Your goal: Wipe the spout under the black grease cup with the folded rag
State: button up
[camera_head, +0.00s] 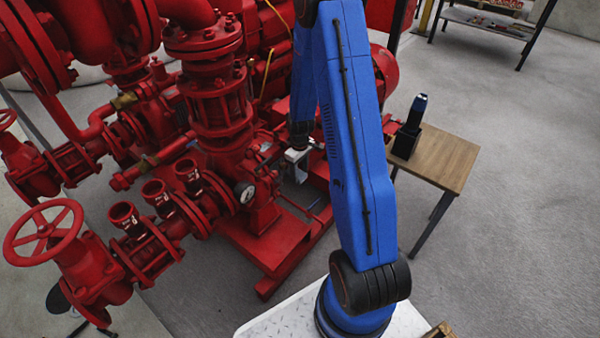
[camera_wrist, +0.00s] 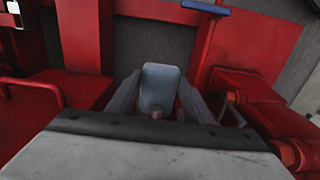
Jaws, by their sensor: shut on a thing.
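My gripper (camera_wrist: 158,100) reaches in among the red pump parts, with its two grey fingers closed on a flat grey-blue piece. This piece looks like the folded rag (camera_wrist: 160,82) and stands up between the fingers, close in front of a dark grey surface. In the head view my gripper (camera_head: 297,158) is small, low beside the red pump casing. I cannot make out the black grease cup or the spout under it in either view. A small brownish round end (camera_wrist: 157,114) shows between the fingers; I cannot tell what it is.
Red pump frame parts (camera_wrist: 86,35) stand close on the left, and red pipework (camera_wrist: 262,105) on the right. A blue-ended bar (camera_wrist: 206,8) is at the top. A wooden table (camera_head: 445,158) with a black holder (camera_head: 404,142) stands right of my arm. Open floor lies beyond.

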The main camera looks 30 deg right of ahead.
jog(key=shift+f, duration=0.45)
jog(key=shift+s, duration=0.1)
jog(key=s+d, duration=0.2)
jog(key=s, duration=0.4)
jog(key=shift+s+d, duration=0.2)
dwell(0.4)
jog(key=shift+r, duration=0.1)
dwell(0.4)
